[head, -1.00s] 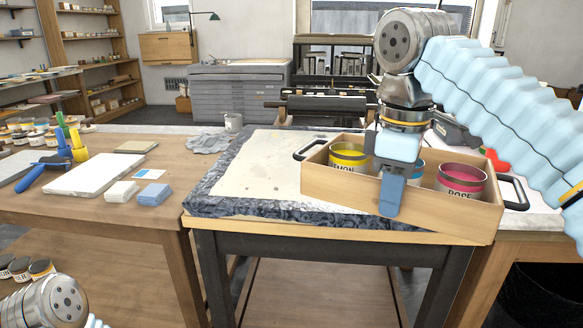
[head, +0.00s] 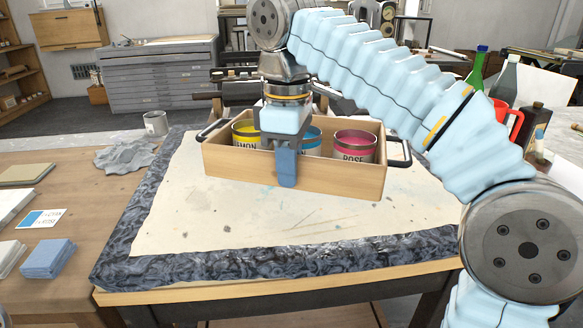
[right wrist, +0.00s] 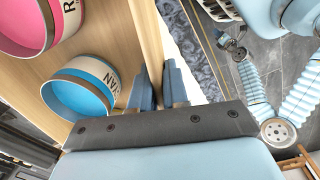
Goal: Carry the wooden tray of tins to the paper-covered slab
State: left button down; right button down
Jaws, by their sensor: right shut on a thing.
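The wooden tray (head: 340,182) is over the paper-covered slab (head: 165,222), towards its back. It looks level; I cannot tell whether it rests on the paper or hangs just above it. It holds a yellow tin (head: 246,133), a blue tin (head: 313,141) and a pink tin marked ROSE (head: 354,147). My right gripper (head: 286,178) is shut on the tray's near long wall, one finger outside. The right wrist view shows its fingers (right wrist: 157,88) on both sides of that wall, beside the blue tin. My left arm shows small in that view; its jaws are unclear.
The paper in front of the tray is bare. A crumpled grey cloth (head: 125,156) and a metal mug (head: 155,124) are left of the slab. Bottles (head: 506,80) and a red item (head: 512,119) stand at the right.

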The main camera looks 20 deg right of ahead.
jog(key=w+a+f, duration=0.1)
jog(key=a+f, duration=0.1)
jog(key=w+a+f, duration=0.1)
jog(key=a+f, duration=0.1)
jog(key=a, duration=0.1)
jog(key=w+a+f, duration=0.2)
jog(key=shift+a+f+b, duration=0.1)
jog(key=shift+a+b, duration=0.15)
jog(key=shift+b, duration=0.1)
jog(key=f, duration=0.1)
jog(key=a+f, duration=0.1)
jog(key=f, duration=0.2)
jog(key=shift+w+a+b, duration=0.3)
jog(key=shift+w+b, duration=0.1)
jog(key=shift+f, duration=0.5)
jog(key=c, duration=1.4)
grip_release()
jog(key=shift+c, duration=0.2)
jog(key=o, duration=0.3)
